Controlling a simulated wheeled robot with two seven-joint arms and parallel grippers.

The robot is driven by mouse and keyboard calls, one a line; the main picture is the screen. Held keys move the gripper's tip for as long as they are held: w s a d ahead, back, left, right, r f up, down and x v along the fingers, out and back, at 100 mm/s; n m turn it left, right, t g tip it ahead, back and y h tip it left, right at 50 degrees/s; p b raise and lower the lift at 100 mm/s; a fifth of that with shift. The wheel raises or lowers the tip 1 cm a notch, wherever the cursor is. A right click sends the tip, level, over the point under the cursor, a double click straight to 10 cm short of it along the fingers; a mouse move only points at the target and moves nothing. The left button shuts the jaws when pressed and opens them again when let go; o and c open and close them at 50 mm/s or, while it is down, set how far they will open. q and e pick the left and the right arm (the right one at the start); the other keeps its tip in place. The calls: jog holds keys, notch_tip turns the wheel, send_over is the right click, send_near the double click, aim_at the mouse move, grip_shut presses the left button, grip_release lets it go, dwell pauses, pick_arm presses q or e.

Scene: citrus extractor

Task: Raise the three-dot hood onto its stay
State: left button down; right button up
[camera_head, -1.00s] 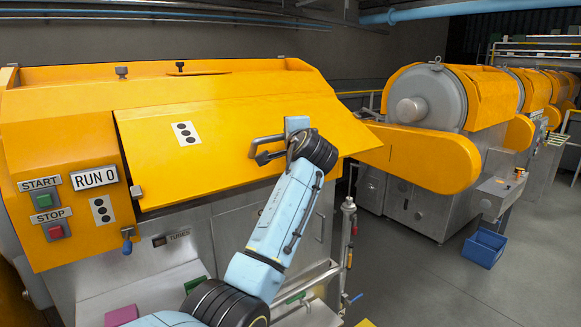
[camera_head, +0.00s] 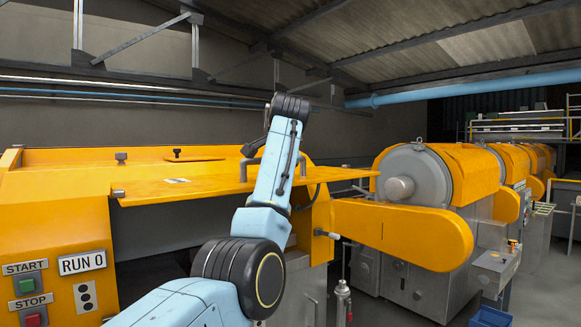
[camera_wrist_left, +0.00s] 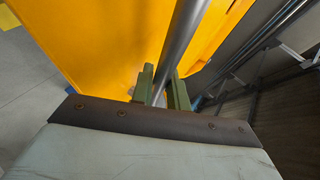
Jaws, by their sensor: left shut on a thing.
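The yellow hood (camera_head: 215,190) is swung up to about level and seen nearly edge-on in the head view, with its label (camera_head: 177,181) foreshortened to a thin patch. The grey handle (camera_head: 246,165) stands on its front part. In the wrist view the grey bar of the handle (camera_wrist_left: 186,35) runs between the green fingers of my left gripper (camera_wrist_left: 161,90), which is shut on it. The yellow hood panel (camera_wrist_left: 105,45) fills the view behind. I cannot make out the stay. My right gripper is not in view.
Below the hood is a dark opening. A yellow guard (camera_head: 400,232) and another machine stand at right. A lever (camera_head: 327,234) sticks out under the hood.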

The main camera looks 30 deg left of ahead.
pick_arm(q)
jog(key=shift+s+a, duration=0.1)
jog(key=shift+a, duration=0.2)
jog(key=c, duration=1.7)
grip_release()
jog(key=o, duration=0.3)
jog(key=shift+a+f, duration=0.2)
jog(key=shift+a, duration=0.1)
jog(key=shift+o, duration=0.2)
jog(key=shift+d, duration=0.15)
jog(key=shift+d+r, duration=0.1)
jog(key=shift+s+d+r+b, duration=0.1)
jog(key=shift+d+r+b, duration=0.15)
jog(key=shift+d+b, duration=0.05)
jog(key=b+v, duration=0.3)
jog(key=v, duration=0.9)
jog(key=shift+s+b, duration=0.25)
jog(key=shift+b, duration=0.15)
